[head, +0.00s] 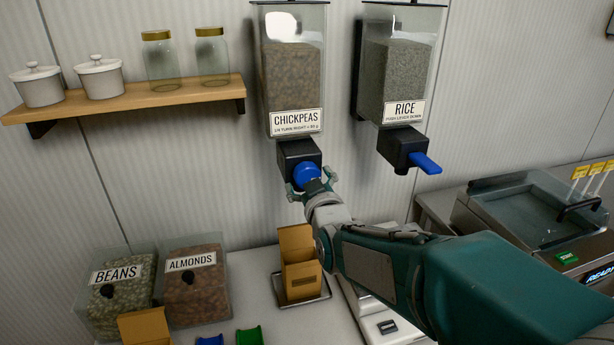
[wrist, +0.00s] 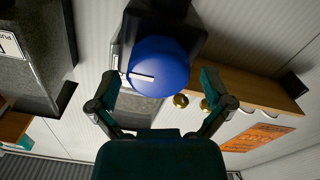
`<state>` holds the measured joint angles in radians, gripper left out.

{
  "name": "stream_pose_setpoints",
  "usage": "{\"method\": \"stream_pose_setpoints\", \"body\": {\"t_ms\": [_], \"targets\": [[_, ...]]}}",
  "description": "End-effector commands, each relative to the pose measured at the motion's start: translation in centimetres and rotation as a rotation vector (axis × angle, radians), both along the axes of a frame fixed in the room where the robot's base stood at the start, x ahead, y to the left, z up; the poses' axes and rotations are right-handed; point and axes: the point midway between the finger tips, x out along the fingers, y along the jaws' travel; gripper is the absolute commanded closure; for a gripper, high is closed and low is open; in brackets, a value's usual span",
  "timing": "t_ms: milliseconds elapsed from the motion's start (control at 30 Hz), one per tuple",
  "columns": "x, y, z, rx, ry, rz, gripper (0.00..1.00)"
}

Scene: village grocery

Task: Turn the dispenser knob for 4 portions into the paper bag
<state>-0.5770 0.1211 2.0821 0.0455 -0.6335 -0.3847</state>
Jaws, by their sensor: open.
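The chickpeas dispenser (head: 290,75) hangs on the wall, with a black outlet block and a round blue knob (head: 306,173) on its front. In the wrist view the blue knob (wrist: 158,64) shows a white line pointing left. My gripper (head: 312,186) is at the knob; in the wrist view my gripper (wrist: 157,88) has its fingers spread, one on each side of the knob's lower part. I cannot tell whether they touch it. An open brown paper bag (head: 300,265) stands upright on a metal tray below the outlet. Its inside is mostly hidden.
A rice dispenser (head: 396,80) with a blue lever (head: 426,163) hangs to the right. Bins of beans (head: 122,287) and almonds (head: 195,290) stand at the left on the counter. A shelf (head: 130,99) holds jars and pots. A scale (head: 388,325) is partly behind my arm.

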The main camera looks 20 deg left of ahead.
Motion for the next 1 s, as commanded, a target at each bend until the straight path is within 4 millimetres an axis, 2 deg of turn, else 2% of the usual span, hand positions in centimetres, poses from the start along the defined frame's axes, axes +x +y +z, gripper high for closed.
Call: {"method": "stream_pose_setpoints", "body": {"t_ms": [133,400,433,467,500,567,600,1000], "targets": [[0.91,0.51,-0.02,0.0,0.0,0.0,0.0],[1.04,0.57,-0.01,0.001,0.001,0.0,0.0],[1.03,0.56,-0.01,0.001,0.001,0.0,0.09],[1.02,0.57,-0.01,0.001,0.001,0.0,0.22],[1.02,0.57,-0.01,0.001,0.001,0.0,0.4],[1.02,0.57,-0.01,0.001,0.001,0.0,0.67],[1.02,0.58,-0.01,0.001,0.001,0.0,0.72],[0.99,0.69,-0.07,0.034,0.023,0.001,0.72]]}}
